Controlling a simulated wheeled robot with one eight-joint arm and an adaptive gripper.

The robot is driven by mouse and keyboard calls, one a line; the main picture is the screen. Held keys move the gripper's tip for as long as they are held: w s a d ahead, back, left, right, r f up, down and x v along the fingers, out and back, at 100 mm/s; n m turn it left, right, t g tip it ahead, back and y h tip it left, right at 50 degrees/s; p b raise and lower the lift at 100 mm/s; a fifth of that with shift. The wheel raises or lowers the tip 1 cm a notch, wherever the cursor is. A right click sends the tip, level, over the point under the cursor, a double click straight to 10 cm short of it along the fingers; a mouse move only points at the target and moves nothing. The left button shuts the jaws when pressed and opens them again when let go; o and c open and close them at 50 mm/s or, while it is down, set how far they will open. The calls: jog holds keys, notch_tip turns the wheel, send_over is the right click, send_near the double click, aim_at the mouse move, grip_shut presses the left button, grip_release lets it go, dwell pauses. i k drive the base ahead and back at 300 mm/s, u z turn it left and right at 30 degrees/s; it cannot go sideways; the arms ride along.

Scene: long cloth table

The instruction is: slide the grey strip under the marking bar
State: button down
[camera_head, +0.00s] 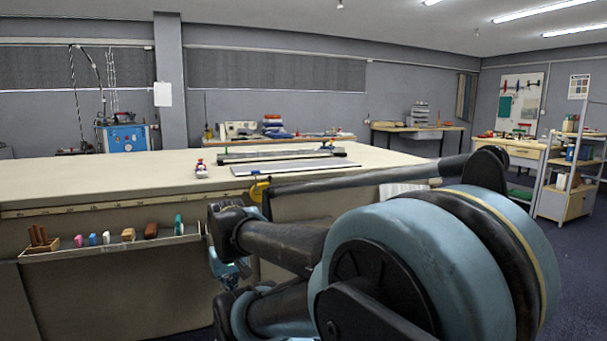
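A flat light-grey strip (290,168) lies on the pale cloth table (110,180), right of its middle. Just behind it, a long dark-grey bar (275,156), which looks like the marking bar, runs across the table about parallel to the strip. The strip looks to lie in front of the bar, not under it. The bar's clearance above the cloth is too small to tell. My arm fills the lower right foreground, and one of its links passes in front of the table's near edge. I cannot make out my gripper's fingers.
A small red, white and purple item (201,170) stands left of the strip. A tray (120,246) on the table's front holds several small tools. The table's left half is clear. Shelving (567,190) and benches stand behind at the right.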

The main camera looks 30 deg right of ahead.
aim_at(240, 172)
jog(key=u, duration=0.15)
jog(key=i, duration=1.05)
jog(key=z, duration=0.5)
